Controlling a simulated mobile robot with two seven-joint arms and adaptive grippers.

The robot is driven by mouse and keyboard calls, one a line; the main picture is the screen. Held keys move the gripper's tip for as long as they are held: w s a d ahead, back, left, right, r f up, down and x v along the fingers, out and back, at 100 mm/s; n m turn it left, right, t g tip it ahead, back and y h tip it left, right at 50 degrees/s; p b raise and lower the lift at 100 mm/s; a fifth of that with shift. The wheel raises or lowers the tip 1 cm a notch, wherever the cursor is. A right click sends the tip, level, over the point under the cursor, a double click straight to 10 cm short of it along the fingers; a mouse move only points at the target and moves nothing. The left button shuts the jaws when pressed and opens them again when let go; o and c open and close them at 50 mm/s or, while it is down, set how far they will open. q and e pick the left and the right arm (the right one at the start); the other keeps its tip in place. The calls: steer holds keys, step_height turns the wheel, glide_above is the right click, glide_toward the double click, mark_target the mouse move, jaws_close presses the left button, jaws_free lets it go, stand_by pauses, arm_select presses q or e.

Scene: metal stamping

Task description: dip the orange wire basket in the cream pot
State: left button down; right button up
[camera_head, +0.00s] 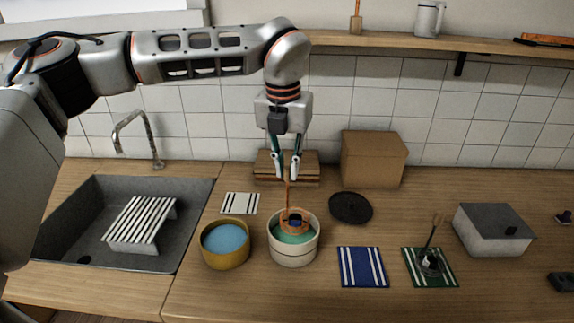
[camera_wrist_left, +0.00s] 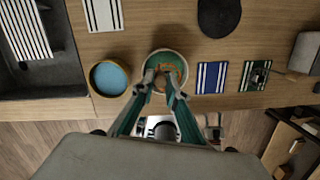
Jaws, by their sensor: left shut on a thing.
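The cream pot (camera_head: 293,252) stands on the wooden counter with green liquid inside; it also shows in the left wrist view (camera_wrist_left: 182,62). The orange wire basket (camera_head: 295,217) is at the pot's mouth, its lower part inside the rim, with a small dark thing in it. Its upright handle rises to my left gripper (camera_head: 288,172), which is shut on it above the pot. How deep the basket sits in the liquid I cannot tell. In the left wrist view the basket (camera_wrist_left: 165,72) appears between the fingers over the pot. My right gripper is not in view.
A yellow pot (camera_head: 226,257) with blue liquid stands close left of the cream pot. A black lid (camera_head: 350,208), a blue striped cloth (camera_head: 362,267) and a green striped cloth (camera_head: 430,267) lie to the right. A sink (camera_head: 85,225) is at the left.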

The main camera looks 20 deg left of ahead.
mark_target(287, 194)
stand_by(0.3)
arm_select(q)
steer(key=shift+f+b, duration=0.3)
steer(key=shift+f, duration=0.15)
steer(key=shift+f+b, duration=0.9)
steer(key=shift+f, duration=0.65)
steer(key=shift+f+b, duration=0.6)
steer(key=shift+f, duration=0.55)
steer(key=shift+f+b, duration=0.45)
steer(key=shift+f, duration=0.55)
stand_by(3.5)
